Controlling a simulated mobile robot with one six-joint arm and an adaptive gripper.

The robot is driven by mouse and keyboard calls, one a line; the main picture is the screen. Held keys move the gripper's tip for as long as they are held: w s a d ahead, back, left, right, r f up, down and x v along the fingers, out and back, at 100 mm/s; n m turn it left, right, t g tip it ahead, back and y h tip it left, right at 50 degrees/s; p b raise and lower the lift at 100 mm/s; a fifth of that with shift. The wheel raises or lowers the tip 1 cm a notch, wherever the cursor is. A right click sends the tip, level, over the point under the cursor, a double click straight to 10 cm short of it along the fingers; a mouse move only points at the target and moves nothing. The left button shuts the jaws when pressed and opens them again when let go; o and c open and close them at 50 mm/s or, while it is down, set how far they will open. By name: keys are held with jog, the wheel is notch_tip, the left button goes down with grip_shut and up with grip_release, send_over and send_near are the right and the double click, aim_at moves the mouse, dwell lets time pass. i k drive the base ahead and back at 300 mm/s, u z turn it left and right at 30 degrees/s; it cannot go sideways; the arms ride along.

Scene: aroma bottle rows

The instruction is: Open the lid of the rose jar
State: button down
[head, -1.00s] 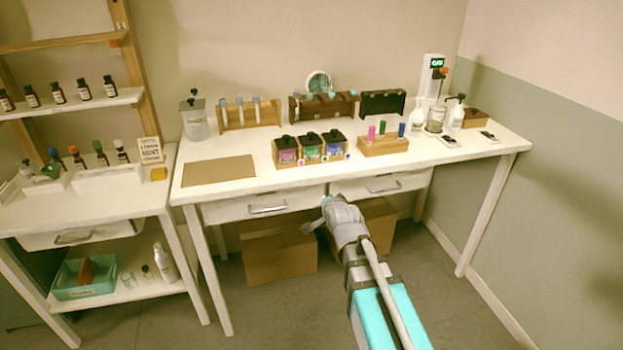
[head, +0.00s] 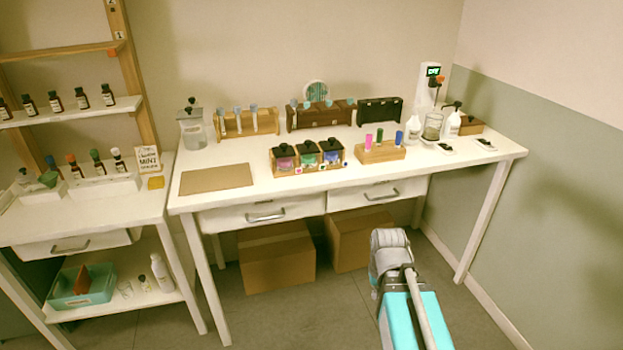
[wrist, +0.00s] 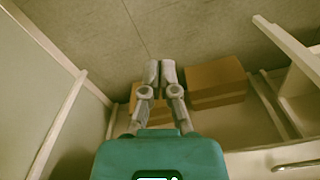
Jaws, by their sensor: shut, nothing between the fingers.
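Three jars with black lids stand in a wooden holder (head: 300,172) on the white table. The left jar, with pink contents or a pink label, looks like the rose jar (head: 285,162). Its black lid (head: 283,149) appears to sit on top. Beside it are a green jar (head: 308,160) and a blue jar (head: 331,156). My gripper (wrist: 159,66) is shut and empty in the wrist view, with its fingers side by side over the floor. In the head view my arm is in front of and below the table, to the right of the jars, and the fingers are not clear.
The white table (head: 225,199) has two closed drawers. Cardboard boxes (head: 275,255) stand beneath it and show in the wrist view (wrist: 215,82). A wooden block with coloured vials (head: 381,152) is right of the jars. A brown mat (head: 217,179) lies left. The floor in front is clear.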

aim_at(283, 150)
jog(key=k, duration=0.5)
jog(key=z, duration=0.85)
jog(key=i, duration=1.5)
jog(key=u, duration=0.15)
